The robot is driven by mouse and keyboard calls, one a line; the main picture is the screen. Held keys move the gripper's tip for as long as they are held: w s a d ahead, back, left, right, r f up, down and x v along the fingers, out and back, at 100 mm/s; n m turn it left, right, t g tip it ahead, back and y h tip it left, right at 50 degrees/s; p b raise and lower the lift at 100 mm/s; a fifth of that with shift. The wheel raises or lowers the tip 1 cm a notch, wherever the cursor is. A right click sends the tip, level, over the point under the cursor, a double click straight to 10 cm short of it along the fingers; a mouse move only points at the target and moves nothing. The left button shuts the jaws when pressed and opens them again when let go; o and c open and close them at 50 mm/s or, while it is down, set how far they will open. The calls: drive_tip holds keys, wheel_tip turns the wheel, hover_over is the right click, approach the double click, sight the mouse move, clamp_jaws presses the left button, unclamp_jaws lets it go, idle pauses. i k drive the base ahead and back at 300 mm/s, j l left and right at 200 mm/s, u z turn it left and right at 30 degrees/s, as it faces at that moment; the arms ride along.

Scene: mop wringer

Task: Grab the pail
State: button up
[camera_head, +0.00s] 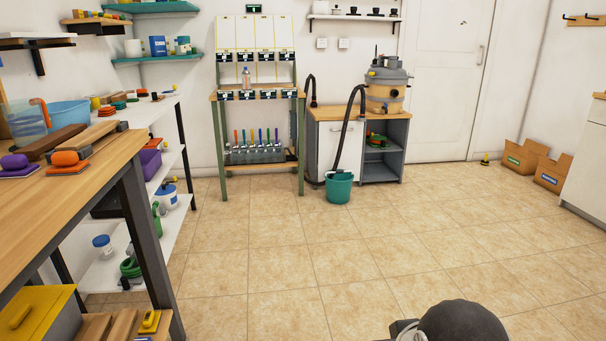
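A teal pail (339,189) stands upright on the tiled floor in the middle of the head view, just in front of a grey cabinet. A black vacuum hose hangs down to the pail's rim; I cannot tell whether its end is inside. A dark rounded part of my own arm shows at the bottom edge, right of centre, well short of the pail. My gripper's fingers are not in view.
The grey cabinet (329,145) carries a vacuum cleaner (386,86). A green-framed rack (222,150) stands left of it. A wooden workbench (105,157) and white shelves fill the left. Cardboard boxes (551,174) sit far right. The tiled floor (320,260) before the pail is clear.

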sight(338, 188)
drive_tip(key=i, duration=4.25)
drive_tip(key=i+z, duration=0.25)
drive_tip(key=i, duration=0.25)
drive_tip(key=i+j+z, duration=0.3)
drive_tip(key=i, duration=0.15)
